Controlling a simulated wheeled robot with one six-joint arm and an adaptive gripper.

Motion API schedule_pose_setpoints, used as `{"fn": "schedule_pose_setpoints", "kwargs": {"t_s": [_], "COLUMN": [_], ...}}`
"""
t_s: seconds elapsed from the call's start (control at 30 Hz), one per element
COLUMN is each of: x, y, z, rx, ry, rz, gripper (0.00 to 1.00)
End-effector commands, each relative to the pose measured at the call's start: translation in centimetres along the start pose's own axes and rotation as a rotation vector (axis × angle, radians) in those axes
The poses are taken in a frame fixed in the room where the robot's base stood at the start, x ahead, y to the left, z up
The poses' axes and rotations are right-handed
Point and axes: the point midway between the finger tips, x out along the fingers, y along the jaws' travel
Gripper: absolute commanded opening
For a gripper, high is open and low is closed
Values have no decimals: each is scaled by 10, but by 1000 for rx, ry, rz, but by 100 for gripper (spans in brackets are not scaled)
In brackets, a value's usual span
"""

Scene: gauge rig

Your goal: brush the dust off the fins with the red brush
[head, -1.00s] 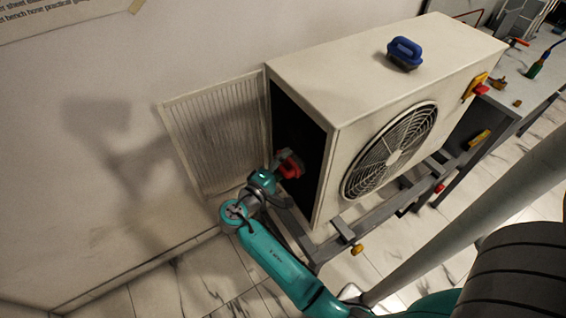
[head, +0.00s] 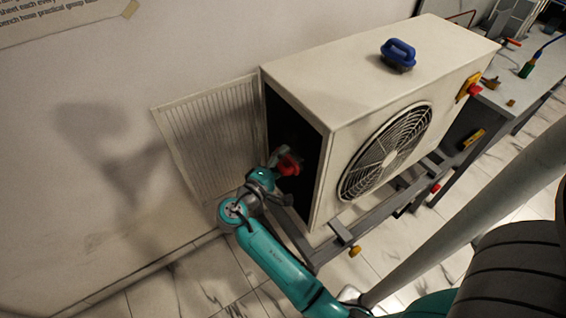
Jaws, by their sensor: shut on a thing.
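The red brush (head: 289,164) is held at the dark finned side (head: 296,132) of a white outdoor unit. My gripper (head: 276,160) is shut on the brush, at the end of my teal arm. The brush lies against or just in front of the fins; I cannot tell if it touches. The fins are in shadow, so single fins and dust are too dark to make out. Part of the brush and the lower fins are hidden by my gripper and wrist.
A white louvred panel (head: 212,138) is close on the left by the wall. A fan grille (head: 388,152) faces front. A grey stand (head: 362,222) carries the unit, and a bench (head: 510,92) with tools is at right.

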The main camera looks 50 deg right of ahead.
Motion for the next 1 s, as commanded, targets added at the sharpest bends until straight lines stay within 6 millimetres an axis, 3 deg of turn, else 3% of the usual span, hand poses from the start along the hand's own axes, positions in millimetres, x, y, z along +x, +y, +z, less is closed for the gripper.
{"fn": "schedule_pose_setpoints", "kwargs": {"t_s": [1.0], "x": [0], "y": [57], "z": [6], "rx": [1], "ry": [-1], "rz": [1], "gripper": [25]}}
